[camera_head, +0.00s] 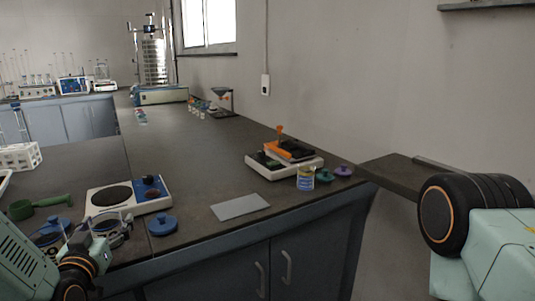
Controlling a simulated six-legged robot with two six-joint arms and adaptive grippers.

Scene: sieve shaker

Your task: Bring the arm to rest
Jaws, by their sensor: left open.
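My left arm comes in from the lower left. My left gripper (122,228) is small and dark, over the near left part of the bench, beside a clear beaker (104,222) and near the hot plate's front edge. Its jaws are open, and I see nothing held between them. Whether it touches the beaker is unclear. My right arm shows only as a green and black link at the right edge; its gripper is out of the picture.
The hot plate (130,194), a blue lid (163,225), a green scoop (42,206) and a grey sheet (240,207) lie on the dark bench (190,160). An orange-topped device (290,150) and a labelled jar (306,178) stand right. A sieve stack (153,62) stands far back. The bench's middle is clear.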

